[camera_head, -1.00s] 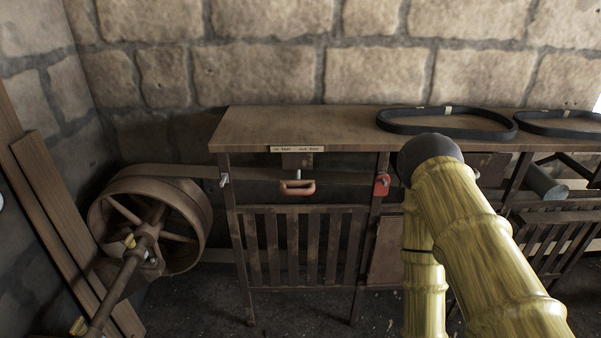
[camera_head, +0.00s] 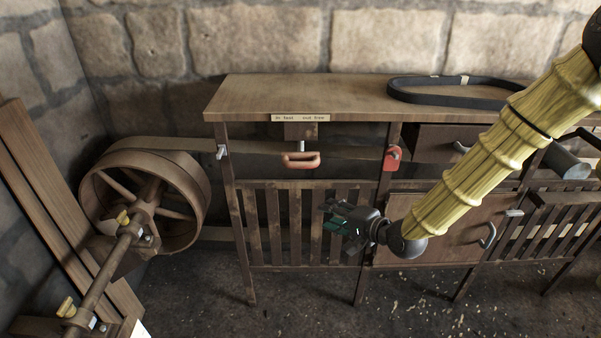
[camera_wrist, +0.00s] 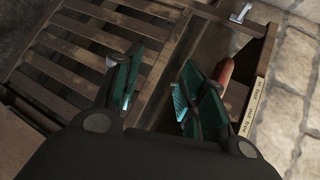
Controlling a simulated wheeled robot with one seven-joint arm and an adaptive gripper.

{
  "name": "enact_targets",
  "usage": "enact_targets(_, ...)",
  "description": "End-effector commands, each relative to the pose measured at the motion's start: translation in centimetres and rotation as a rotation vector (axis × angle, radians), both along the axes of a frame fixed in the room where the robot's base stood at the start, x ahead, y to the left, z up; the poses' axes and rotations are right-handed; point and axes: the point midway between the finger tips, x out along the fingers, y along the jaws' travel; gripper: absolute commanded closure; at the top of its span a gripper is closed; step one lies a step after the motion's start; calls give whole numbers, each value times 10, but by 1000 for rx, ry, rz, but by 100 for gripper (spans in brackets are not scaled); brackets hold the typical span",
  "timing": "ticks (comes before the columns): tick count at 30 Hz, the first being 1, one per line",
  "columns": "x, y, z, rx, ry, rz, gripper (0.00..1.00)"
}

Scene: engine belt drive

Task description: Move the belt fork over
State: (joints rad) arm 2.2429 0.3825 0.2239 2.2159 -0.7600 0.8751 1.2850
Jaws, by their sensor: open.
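The belt fork shows as an orange-brown handle (camera_head: 300,161) under the bench's front edge, below a small label plate (camera_head: 300,118). It hangs from a pale metal stem in front of the flat belt (camera_head: 262,146). My gripper (camera_head: 330,216) is open and empty, in front of the slatted panel, below and right of the handle. In the wrist view my open fingers (camera_wrist: 160,82) are spread over the slats. The handle (camera_wrist: 226,73) shows there just beyond the right finger, apart from it and partly hidden. The label (camera_wrist: 252,106) is to its right.
A large spoked pulley (camera_head: 150,200) carries the belt at left. A white catch (camera_head: 222,152) and a red catch (camera_head: 393,157) sit on the bench legs. A black belt loop (camera_head: 450,95) lies on the bench top. Planks lean at far left.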

Motion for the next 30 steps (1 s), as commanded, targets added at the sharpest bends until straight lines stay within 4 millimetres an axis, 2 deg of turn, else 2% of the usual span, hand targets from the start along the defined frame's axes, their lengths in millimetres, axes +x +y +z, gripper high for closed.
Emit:
enact_targets(1,13,2,23,60,-27,-2,58)
enact_targets(3,25,6,52,133,-48,2,58)
enact_targets(6,34,9,81,204,-64,13,58)
enact_targets(9,39,11,96,242,-72,19,58)
enact_targets(17,52,24,98,252,-72,22,58)
enact_targets(30,93,67,89,250,-71,22,58)
